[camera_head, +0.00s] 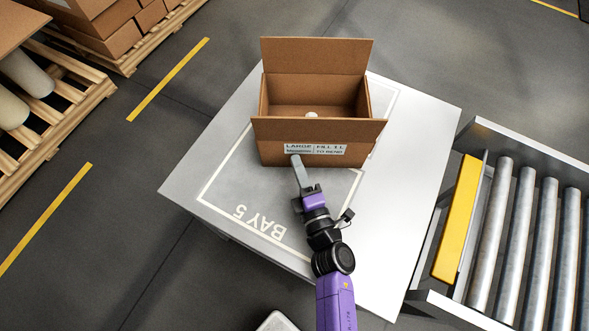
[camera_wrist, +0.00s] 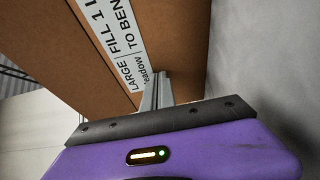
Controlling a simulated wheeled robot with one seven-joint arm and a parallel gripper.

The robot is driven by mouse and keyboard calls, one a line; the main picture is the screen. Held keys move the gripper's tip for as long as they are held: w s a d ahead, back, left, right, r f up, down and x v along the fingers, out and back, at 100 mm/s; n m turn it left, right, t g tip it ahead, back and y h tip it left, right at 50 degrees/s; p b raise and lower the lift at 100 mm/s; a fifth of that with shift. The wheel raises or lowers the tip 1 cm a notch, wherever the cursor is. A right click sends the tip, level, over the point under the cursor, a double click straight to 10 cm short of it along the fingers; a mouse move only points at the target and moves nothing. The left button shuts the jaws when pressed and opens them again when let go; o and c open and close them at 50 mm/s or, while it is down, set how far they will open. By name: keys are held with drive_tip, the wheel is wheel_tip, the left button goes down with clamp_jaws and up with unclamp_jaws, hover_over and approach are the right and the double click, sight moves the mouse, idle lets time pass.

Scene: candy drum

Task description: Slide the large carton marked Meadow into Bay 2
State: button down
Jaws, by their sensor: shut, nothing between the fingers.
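The large open carton (camera_head: 312,158) stands upright on the grey table, flaps raised. Its label reads "LARGE | FILL 1 L", with Meadow below; the carton also shows close in the wrist view (camera_wrist: 105,65). A small pale thing shows inside it. The carton covers the outline's far part, while the near part is bare. My gripper (camera_head: 296,160) is shut and empty, its fingertips at the carton's labelled side, near the label's left end. Contact cannot be told for certain.
The table (camera_head: 408,150) is clear right of the carton. A roller conveyor (camera_head: 530,220) with a yellow end bar (camera_head: 458,218) stands to the right. Pallets with cartons (camera_head: 110,35) and pale rolls (camera_head: 25,75) stand at left. Yellow floor lines run between.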

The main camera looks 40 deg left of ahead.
drive_tip(key=w+a+b, duration=0.1)
drive_tip(key=w, duration=0.3)
drive_tip(key=w+a+b, duration=0.1)
drive_tip(key=w+b, duration=0.1)
drive_tip(key=w, duration=0.3)
drive_tip(key=w+a+b, duration=0.1)
drive_tip(key=w+b, duration=0.1)
drive_tip(key=w, duration=0.3)
drive_tip(key=shift+w+a+f, duration=0.15)
drive_tip(key=shift+a, duration=0.15)
drive_tip(key=shift+w, duration=0.35)
drive_tip(key=shift+a, duration=0.1)
